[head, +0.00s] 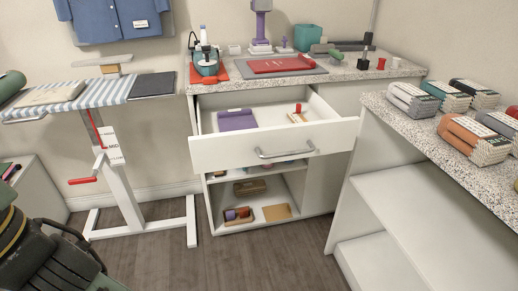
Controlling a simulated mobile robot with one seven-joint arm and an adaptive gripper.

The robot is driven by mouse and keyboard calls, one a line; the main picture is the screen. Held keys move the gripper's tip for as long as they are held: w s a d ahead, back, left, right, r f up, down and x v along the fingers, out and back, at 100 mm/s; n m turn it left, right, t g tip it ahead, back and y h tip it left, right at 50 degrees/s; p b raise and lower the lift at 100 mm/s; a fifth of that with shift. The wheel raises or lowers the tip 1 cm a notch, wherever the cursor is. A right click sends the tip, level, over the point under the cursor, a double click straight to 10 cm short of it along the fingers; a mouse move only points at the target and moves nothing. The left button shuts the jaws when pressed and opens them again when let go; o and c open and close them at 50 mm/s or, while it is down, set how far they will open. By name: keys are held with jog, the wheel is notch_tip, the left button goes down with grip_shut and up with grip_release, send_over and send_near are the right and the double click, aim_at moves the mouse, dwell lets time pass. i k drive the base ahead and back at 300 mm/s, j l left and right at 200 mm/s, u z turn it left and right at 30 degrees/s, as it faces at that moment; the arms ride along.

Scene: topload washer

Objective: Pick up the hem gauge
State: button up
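I cannot pick out the hem gauge with certainty. The open drawer (245,152) of the white cabinet holds a flat purple item (237,120) on the left. On its right are a small red cylinder (298,108) and a light wooden piece (296,118), both too small to identify. The drawer front hides part of its inside. Part of my own arm shows at the lower left. My gripper is not in view.
Right, another speckled counter (385,110) holds several fabric bundles. Left stands a striped ironing board (85,97). The floor before the drawer is clear.

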aim_at(296, 118)
jog(key=i+j, duration=0.25)
jog(key=i, duration=0.3)
jog(key=i+j, duration=0.3)
jog(key=i, duration=0.2)
jog(key=l+z, duration=0.05)
